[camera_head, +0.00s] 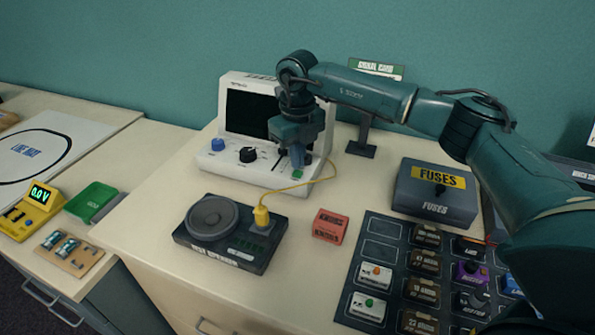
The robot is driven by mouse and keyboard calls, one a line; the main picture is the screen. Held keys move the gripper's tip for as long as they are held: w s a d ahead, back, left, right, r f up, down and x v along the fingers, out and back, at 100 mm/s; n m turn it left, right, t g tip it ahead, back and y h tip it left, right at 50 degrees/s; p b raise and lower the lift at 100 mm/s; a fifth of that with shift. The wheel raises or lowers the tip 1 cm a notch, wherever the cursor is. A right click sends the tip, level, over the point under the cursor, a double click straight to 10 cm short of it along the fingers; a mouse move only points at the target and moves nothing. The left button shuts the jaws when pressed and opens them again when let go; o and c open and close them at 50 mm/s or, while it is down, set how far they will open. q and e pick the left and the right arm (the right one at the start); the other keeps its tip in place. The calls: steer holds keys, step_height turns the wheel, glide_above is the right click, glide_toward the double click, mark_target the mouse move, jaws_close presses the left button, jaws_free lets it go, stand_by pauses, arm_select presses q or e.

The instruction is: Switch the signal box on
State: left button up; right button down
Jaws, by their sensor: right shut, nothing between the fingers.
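The signal box, as I take it, is the white unit (228,163) with a dark, blank screen (252,115), standing at the back of the middle table. A blue knob (218,144) and a black knob (248,155) sit on its sloped front. A green part (298,174) shows at the front's right end. My right gripper (294,160) is shut and empty, pointing down over the right part of this front panel. It hides the controls beneath it, and I cannot tell whether it touches them. My left gripper is out of view.
A yellow cable (318,181) runs from the white unit's right side to a dark speaker unit (266,244) in front. A red box (330,226), a dark module board (345,290) and a grey fuse box (432,205) stand to the right. Bare tabletop lies at the front left.

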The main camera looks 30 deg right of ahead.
mark_target(297, 172)
arm_select(q)
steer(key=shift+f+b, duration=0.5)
steer(key=shift+b, duration=0.05)
arm_select(e)
steer(key=shift+f, duration=0.9)
stand_by(0.4)
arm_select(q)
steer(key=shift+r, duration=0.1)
arm_select(e)
steer(key=shift+r+p, duration=0.35)
steer(key=shift+r, duration=0.1)
steer(key=shift+r+p, duration=0.5)
steer(key=shift+r, duration=0.2)
step_height(297, 172, up, 2)
steer(key=shift+p, duration=0.7)
step_height(297, 172, up, 2)
steer(key=shift+p, duration=0.7)
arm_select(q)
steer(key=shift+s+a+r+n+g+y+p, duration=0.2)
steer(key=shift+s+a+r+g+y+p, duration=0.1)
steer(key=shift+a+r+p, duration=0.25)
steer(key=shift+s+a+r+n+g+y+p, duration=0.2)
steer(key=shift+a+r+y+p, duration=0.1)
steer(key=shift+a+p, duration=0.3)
arm_select(e)
step_height(297, 172, up, 4)
steer(key=shift+f, duration=0.1)
